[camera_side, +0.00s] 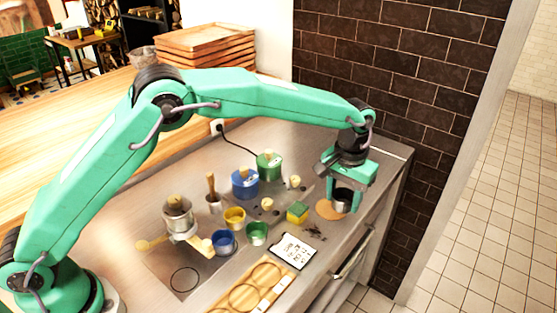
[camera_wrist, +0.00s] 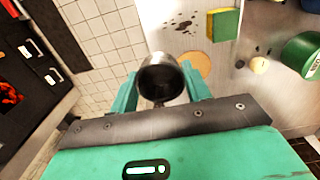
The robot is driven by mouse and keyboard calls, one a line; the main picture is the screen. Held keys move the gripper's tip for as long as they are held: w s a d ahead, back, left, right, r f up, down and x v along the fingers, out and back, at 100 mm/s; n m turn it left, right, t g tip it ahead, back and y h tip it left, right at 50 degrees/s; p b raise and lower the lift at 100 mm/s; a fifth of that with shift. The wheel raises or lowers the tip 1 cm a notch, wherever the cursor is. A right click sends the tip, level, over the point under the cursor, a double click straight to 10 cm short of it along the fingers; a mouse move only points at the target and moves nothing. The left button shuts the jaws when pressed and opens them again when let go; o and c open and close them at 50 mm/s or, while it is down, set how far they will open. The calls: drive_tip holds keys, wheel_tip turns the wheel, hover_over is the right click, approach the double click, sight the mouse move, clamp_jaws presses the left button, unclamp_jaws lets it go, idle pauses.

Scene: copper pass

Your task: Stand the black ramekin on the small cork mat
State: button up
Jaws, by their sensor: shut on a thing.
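My gripper (camera_side: 345,192) is shut on the black ramekin (camera_side: 341,205), a small dark cup with a shiny grey outer side. The ramekin is upright or nearly so between the two teal fingers. The small cork mat (camera_side: 325,210) is a round tan disc, partly hidden behind the ramekin in the side view. In the wrist view the ramekin (camera_wrist: 161,78) shows its dark hollow inside, and the mat (camera_wrist: 203,66) shows beyond its right side. The ramekin overlaps the mat in both views. I cannot tell whether its base touches the mat.
A yellow and green sponge (camera_side: 297,212) lies just left of the mat. Dark spots (camera_side: 316,233) mark the counter in front. A white card (camera_side: 294,252), yellow cup (camera_side: 235,218), blue cup (camera_side: 223,243) and green cup (camera_side: 257,233) stand further left. The counter's edge is close on the right.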

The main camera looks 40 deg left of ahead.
hover_over(331, 208)
wheel_tip(331, 208, down, 5)
drive_tip(key=shift+d+f, duration=0.1)
drive_tip(key=shift+f, duration=0.05)
drive_tip(key=shift+f, duration=0.1)
drive_tip(key=shift+f, duration=1.9)
drive_tip(key=shift+f, duration=0.15)
drive_tip(key=o, duration=1)
